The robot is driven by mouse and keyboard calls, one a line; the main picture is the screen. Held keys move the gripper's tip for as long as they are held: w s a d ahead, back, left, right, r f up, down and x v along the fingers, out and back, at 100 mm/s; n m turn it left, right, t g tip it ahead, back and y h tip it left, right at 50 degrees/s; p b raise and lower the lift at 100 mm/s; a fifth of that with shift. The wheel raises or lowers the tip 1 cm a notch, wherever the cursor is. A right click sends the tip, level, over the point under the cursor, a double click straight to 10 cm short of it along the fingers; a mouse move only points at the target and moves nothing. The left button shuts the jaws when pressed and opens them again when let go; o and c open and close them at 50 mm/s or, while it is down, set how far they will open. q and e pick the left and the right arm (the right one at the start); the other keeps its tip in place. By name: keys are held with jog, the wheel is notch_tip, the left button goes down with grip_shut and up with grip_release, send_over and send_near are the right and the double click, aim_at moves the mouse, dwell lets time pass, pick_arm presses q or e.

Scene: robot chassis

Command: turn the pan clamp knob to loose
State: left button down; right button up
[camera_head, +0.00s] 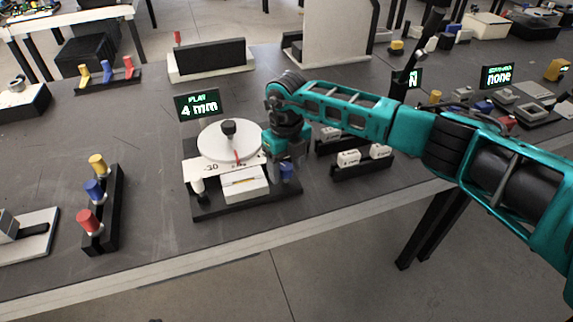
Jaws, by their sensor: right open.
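A fixture with a black base (250,206) stands near the table's front edge. Which knob is the pan clamp knob is not labelled legibly. My right gripper (284,164) points down over the blue knob, open, and partly hides it; contact cannot be told. My left gripper is not in view.
A display (198,105) behind the disc reads "PLAY 4 mm". A black rack (117,210) with red, blue and yellow pegs stands left. White blocks (349,158) on black holders sit right, under my right arm. The table between the rack and fixture is clear.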

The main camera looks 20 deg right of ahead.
jog(key=c, duration=1)
jog(key=shift+c, duration=0.2)
